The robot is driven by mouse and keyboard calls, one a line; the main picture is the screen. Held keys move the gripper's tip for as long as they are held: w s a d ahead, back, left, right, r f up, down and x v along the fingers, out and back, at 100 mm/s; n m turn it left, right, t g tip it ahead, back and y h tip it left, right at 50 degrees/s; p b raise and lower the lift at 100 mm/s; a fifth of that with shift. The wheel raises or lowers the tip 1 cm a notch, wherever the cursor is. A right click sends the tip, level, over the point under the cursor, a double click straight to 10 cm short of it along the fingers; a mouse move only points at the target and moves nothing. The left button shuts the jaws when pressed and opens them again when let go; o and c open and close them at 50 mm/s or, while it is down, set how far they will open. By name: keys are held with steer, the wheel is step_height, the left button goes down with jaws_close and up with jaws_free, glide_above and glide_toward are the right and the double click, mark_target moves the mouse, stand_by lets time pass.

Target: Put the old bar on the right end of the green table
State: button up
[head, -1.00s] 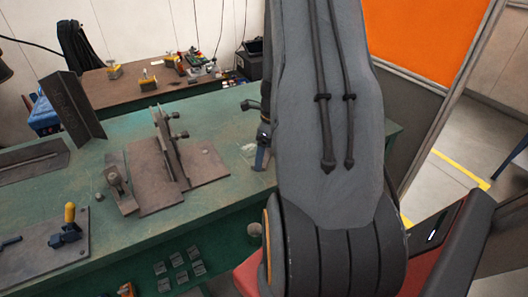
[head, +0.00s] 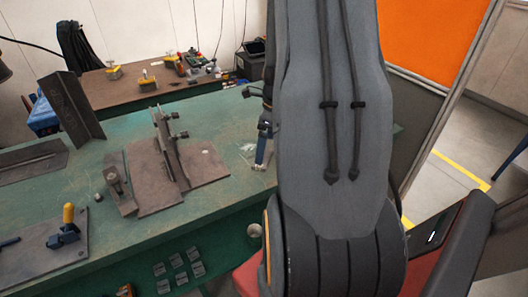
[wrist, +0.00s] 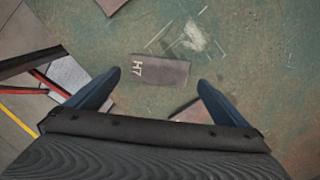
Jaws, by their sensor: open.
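A short, flat brown bar marked "H7" (wrist: 158,71) lies on the green table (wrist: 255,55) in the wrist view. No other bar-like piece shows whole there, and I cannot tell from its look whether it is the old bar. My gripper (wrist: 159,77) is open and empty, its blue fingers apart on either side of the bar's near edge. I cannot tell how high they are above it. In the head view one blue finger (head: 262,154) shows over the right part of the green table (head: 225,107); my arm hides what lies behind it.
Brown plates with an upright fixture (head: 165,165) stand mid-table. An angle piece (head: 70,105) stands at left; a plate with a yellow-handled clamp (head: 68,228) is front left. A pale scuffed patch (wrist: 195,38) lies beyond the bar. An orange screen (head: 440,40) stands at right.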

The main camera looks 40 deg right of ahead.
mark_target(269, 158)
step_height(269, 158, up, 8)
steer(key=s+b, duration=0.1)
steer(key=s+a+n, duration=0.3)
steer(key=a+n, duration=1.1)
steer(key=n, duration=0.1)
steer(key=s+a+n+h, duration=0.1)
steer(key=s+a+n, duration=0.3)
steer(key=a+n, duration=1.1)
steer(key=shift+s+a+r+g, duration=0.15)
steer(key=shift+s+a+g, duration=0.05)
steer(key=shift+g, duration=0.2)
